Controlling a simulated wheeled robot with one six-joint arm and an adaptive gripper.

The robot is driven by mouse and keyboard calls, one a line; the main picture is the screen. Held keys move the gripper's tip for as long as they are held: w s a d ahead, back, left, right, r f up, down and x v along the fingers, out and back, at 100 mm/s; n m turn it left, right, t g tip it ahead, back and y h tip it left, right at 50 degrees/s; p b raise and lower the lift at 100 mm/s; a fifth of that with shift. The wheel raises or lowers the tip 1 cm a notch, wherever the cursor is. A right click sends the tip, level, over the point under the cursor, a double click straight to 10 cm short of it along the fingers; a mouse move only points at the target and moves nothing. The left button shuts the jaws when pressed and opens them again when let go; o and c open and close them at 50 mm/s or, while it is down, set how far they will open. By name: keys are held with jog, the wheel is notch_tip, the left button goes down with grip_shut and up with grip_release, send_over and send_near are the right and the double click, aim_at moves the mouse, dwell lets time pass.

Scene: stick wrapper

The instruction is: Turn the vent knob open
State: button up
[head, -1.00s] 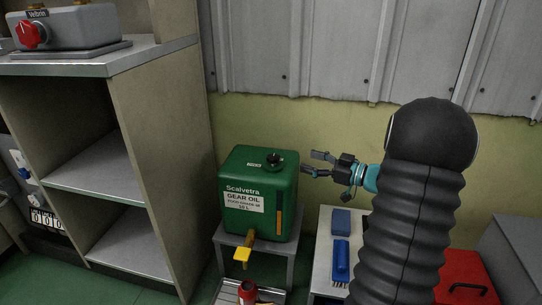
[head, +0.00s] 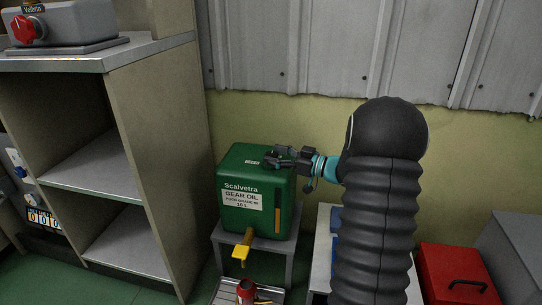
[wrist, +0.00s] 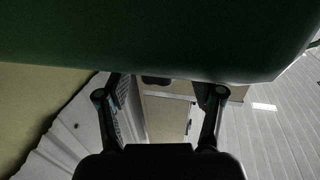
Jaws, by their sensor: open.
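The green gear oil can (head: 232,215) stands on a small grey stand, with a small white label (head: 252,162) on its top. My gripper (head: 270,159) is over the right part of the can's top, where the black vent knob sits. The gripper mostly hides the knob in the head view. In the wrist view the can (wrist: 170,35) fills the upper part. My gripper (wrist: 160,92) has its two fingers spread apart. A small dark shape (wrist: 156,80) shows between them at the can's edge; it looks like the knob, but I cannot tell whether the fingers touch it.
A yellow tap (head: 242,252) sticks out at the can's front, above a red container (head: 246,291) on a tray. A shelf unit (head: 150,150) stands to the left. A red case (head: 455,270) is at the right. A corrugated wall panel (head: 320,50) is behind.

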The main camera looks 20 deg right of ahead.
jog(key=shift+x, duration=0.8)
jog(key=shift+c, duration=0.2)
jog(key=c, duration=1.1)
